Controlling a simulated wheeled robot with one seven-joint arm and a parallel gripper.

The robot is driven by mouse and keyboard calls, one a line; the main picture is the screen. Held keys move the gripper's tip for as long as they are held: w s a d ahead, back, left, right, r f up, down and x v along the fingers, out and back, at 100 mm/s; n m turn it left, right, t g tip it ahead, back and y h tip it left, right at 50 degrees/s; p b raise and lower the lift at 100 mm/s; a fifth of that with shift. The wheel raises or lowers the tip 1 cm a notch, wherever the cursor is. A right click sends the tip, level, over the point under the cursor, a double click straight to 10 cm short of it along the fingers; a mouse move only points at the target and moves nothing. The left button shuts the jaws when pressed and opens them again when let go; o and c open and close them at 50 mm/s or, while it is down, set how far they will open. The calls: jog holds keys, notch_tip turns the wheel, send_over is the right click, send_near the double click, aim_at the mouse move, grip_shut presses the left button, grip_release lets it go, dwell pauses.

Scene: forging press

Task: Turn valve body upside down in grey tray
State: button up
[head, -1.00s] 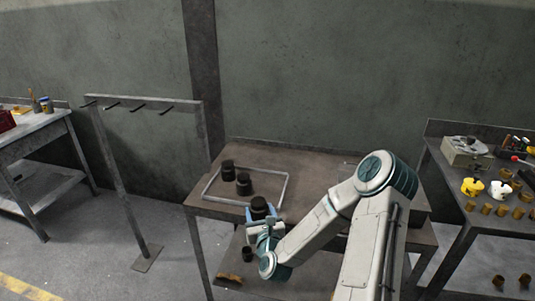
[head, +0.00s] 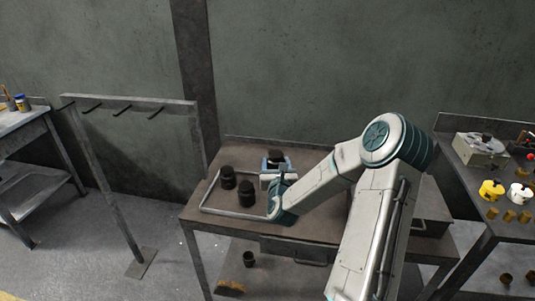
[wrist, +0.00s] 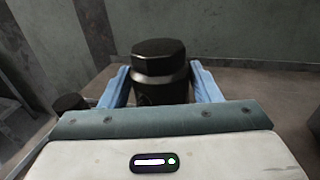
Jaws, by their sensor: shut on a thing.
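My gripper (head: 274,163) is shut on a dark valve body (head: 276,154). In the wrist view the valve body (wrist: 160,80) stands between the two blue fingers, roughly upright, with a faceted wider cap at the top. Its lower part is hidden by my gripper. The grey tray (head: 228,213) is a low rim on the brown table. My gripper is at its right rear part; whether the held body touches the tray floor cannot be told. Two more dark bodies stand in the tray, one at the left (head: 227,177) and one nearer the middle (head: 246,194).
The brown table (head: 310,228) has a drawer below and a lower shelf with a dark cup (head: 249,259). A hook rack (head: 130,108) stands to the left. A bench with yellow and white parts (head: 491,190) is at the right.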

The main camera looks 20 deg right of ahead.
jog(key=shift+w, duration=0.5)
jog(key=shift+s+d+f+b, duration=0.1)
jog(key=shift+s+f+b, duration=0.05)
jog(key=shift+f+b, duration=0.2)
notch_tip(320, 180, down, 9)
jog(key=b, duration=0.7)
jog(key=shift+r, duration=0.15)
jog(key=o, duration=1)
jog(key=shift+o, duration=0.2)
